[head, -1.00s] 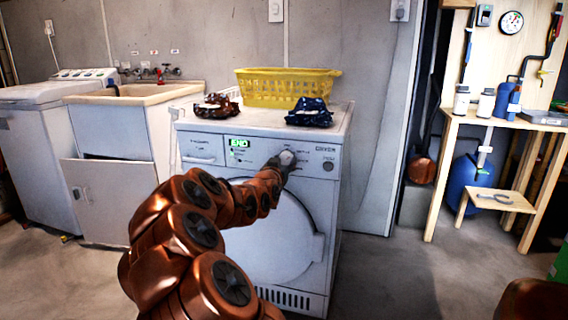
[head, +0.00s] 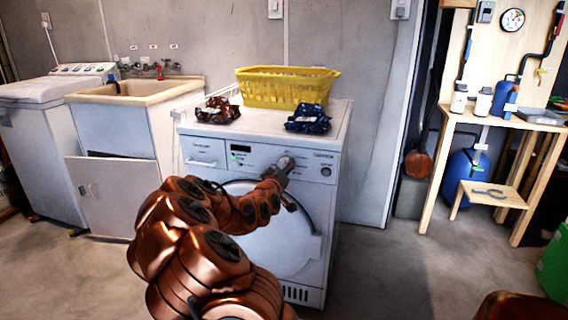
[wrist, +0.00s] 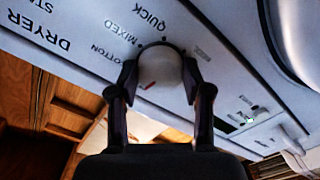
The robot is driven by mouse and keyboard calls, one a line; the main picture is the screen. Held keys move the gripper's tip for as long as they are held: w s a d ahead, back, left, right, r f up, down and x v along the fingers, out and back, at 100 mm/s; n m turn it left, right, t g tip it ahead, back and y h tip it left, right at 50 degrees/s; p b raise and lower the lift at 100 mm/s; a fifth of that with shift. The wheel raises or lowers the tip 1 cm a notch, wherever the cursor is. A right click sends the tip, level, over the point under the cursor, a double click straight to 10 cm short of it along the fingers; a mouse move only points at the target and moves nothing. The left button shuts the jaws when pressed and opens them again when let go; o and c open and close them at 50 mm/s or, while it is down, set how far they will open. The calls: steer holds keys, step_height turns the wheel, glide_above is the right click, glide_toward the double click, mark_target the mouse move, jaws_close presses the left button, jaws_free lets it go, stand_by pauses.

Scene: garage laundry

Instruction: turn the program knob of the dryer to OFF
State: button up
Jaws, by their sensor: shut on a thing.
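The dryer (head: 322,190) is a white front-loader with a round door, standing in the middle of the head view. Its pale round program knob (head: 287,159) is on the upper front panel. My gripper (head: 281,166) is at the knob. In the wrist view the two dark fingers of my gripper (wrist: 160,78) are shut on the knob (wrist: 162,65), one on each side. A small red mark shows on the knob's face, toward its lower left. COTTON, MIXED and QUICK are readable around it; another label is too faint to read. I cannot make out OFF.
The dryer's display (head: 241,149) is dark, with a small green light beside it. A yellow basket (head: 285,88) and two dark cloth bundles sit on top of the dryer. A sink cabinet (head: 115,190) stands left, a wooden workbench (head: 448,118) right. Floor between dryer and bench is clear.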

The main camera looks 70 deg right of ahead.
steer(key=shift+n, duration=1)
steer(key=shift+p, duration=0.3)
steer(key=o, duration=1.2)
steer(key=shift+c, duration=0.2)
steer(key=shift+a, duration=0.1)
steer(key=a, duration=0.7)
steer(key=shift+s, duration=0.4)
steer(key=shift+a, duration=0.1)
